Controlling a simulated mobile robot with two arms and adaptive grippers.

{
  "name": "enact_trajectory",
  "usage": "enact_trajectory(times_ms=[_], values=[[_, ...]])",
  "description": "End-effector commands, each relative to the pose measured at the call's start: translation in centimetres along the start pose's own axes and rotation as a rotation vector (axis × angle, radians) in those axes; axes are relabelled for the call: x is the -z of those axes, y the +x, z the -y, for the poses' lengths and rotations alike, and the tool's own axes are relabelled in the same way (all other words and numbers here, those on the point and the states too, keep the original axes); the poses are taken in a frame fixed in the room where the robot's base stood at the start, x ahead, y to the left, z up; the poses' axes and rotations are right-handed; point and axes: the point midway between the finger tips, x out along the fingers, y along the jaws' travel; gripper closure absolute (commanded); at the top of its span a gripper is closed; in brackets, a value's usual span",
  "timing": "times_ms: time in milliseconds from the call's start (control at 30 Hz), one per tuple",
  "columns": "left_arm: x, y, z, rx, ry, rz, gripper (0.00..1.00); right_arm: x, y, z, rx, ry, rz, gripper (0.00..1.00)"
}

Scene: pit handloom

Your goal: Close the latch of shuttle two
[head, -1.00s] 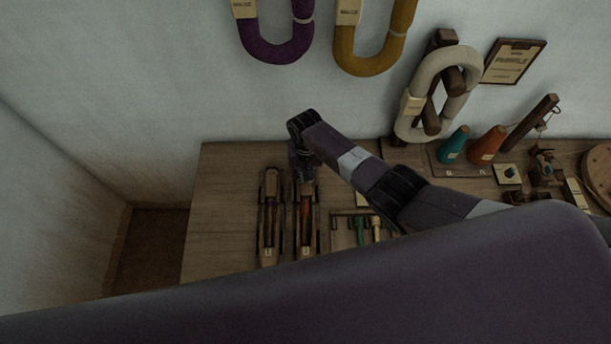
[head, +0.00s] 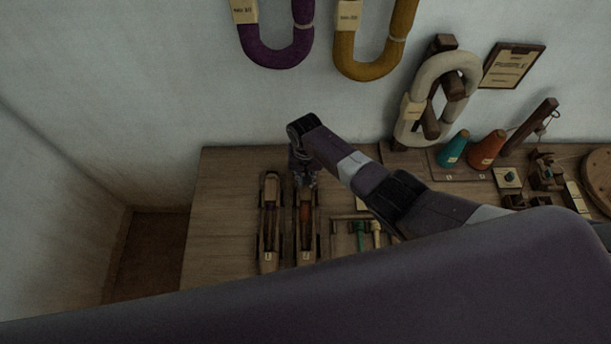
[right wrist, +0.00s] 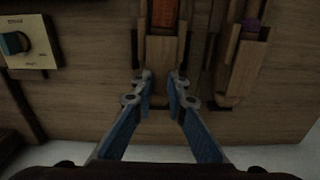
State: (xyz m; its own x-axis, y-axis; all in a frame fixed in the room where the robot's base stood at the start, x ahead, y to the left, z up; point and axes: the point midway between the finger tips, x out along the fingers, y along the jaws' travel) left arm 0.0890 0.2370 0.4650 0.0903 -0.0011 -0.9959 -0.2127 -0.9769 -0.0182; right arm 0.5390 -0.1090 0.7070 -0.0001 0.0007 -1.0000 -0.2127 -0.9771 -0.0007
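Two long wooden shuttles lie side by side on the wooden table in the head view. The left one (head: 269,225) has a dark purple filling. The right one (head: 306,228) has an orange filling and also shows in the right wrist view (right wrist: 166,48). Their small labels are too small to read surely. My right gripper (head: 306,184) is over the far end of the orange shuttle. In the right wrist view its blue fingers (right wrist: 160,77) stand apart, at either side of that shuttle's end. Contact and the latch's state cannot be told. My left gripper is not in view.
A tool tray (head: 350,214) with green and yellow handled tools lies right of the shuttles. Teal (head: 453,149) and orange (head: 487,150) cones stand further right. A labelled knob plate (right wrist: 28,42) is beside the shuttle. The table's left part is clear.

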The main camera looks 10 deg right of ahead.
Motion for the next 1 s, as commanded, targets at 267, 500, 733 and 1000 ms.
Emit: enact_trajectory(times_ms=[267,500,733,1000], values=[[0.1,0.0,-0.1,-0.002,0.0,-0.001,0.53,0.1,-2.5,0.0,0.002,-0.001,-0.003,0.87],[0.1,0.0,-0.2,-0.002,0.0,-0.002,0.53,0.1,-6.6,0.0,0.002,0.0,-0.003,0.87],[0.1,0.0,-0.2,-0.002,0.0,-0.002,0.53,0.1,-10.3,0.0,0.001,0.001,-0.002,0.87],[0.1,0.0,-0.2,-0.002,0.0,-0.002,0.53,0.0,-11.9,-0.1,-0.001,0.001,0.0,0.87]])
